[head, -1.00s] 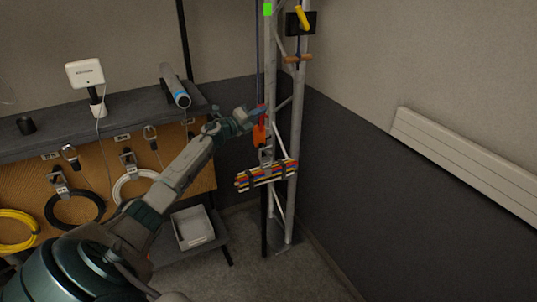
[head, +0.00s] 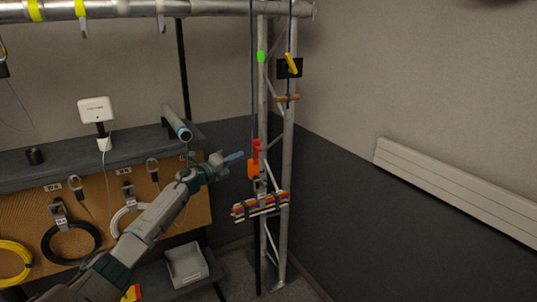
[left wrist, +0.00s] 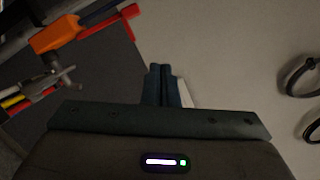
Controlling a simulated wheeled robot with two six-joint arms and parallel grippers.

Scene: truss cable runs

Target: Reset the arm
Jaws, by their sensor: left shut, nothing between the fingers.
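My left gripper (head: 234,157) is shut with nothing held, just left of the truss upright in the head view. Its closed fingers (left wrist: 165,85) show at the middle of the left wrist view. An orange and red hook piece (head: 254,164) hangs on a dark line at the truss, a little right of my fingertips and apart from them. It also shows at upper left in the left wrist view (left wrist: 56,36). A bundle of coloured cables (head: 260,206) hangs below it in a clamp. My right gripper is not in view.
The truss upright (head: 287,165) stands right of my arm, with a black box and yellow lever (head: 290,66) on it. A dark shelf (head: 60,170) with a white device (head: 96,110) and a pegboard with cable coils (head: 70,242) is at left. A grey tray (head: 187,265) sits low.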

